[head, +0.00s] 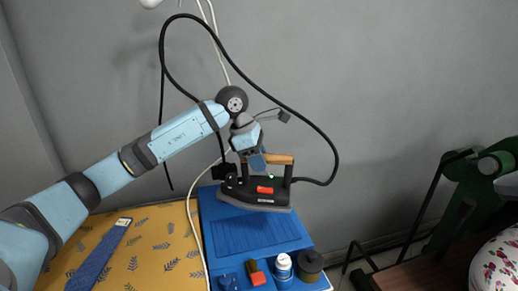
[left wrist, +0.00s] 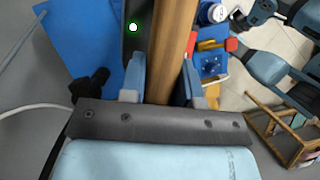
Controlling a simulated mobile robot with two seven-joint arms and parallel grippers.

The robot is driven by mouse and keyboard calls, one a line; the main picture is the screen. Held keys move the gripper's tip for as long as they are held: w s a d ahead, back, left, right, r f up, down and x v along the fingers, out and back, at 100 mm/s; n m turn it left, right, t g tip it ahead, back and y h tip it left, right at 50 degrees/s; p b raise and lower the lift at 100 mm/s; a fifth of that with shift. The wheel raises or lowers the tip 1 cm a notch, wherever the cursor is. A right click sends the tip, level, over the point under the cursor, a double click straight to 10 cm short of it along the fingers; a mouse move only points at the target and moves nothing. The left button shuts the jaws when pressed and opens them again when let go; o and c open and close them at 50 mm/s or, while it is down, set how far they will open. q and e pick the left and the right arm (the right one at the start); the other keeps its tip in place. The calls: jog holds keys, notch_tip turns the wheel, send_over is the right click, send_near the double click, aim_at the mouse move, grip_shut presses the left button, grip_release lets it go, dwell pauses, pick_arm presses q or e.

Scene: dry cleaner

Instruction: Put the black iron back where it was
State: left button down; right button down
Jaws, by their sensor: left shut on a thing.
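The black iron (head: 258,194) has a wooden handle, a grey soleplate and a red part on its side. My left gripper (head: 256,162) is shut on the handle from above; the handle (left wrist: 176,45) runs between its fingers in the left wrist view. The iron is roughly level over the back part of a blue board (head: 212,205). I cannot tell whether its sole touches the board. A ridged blue pad (head: 245,236) lies in front of it. What seems to be my right gripper (left wrist: 245,18) shows small at the top right of the left wrist view; its fingers are unclear.
On the front of the board stand a white bottle (head: 282,266), a dark round jar (head: 310,264) and a red-topped block (head: 256,273). A yellow patterned cloth surface (head: 150,250) with a blue tie (head: 100,256) is at left. The iron's black cord (head: 300,112) loops up the wall behind.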

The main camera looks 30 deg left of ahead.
aim_at(259, 197)
pick_arm(q)
notch_tip(259, 197, down, 12)
jog(key=shift+w+f+p, duration=0.1)
jog(key=shift+f+p, duration=0.1)
jog(key=shift+p, duration=0.15)
dwell(0.5)
jog(key=c, duration=1.3)
grip_release()
jog(key=shift+f, duration=0.35)
jog(key=o, duration=0.5)
jog(key=shift+s+d+r, duration=0.1)
jog(key=shift+s+r, duration=0.1)
jog(key=shift+c, duration=0.2)
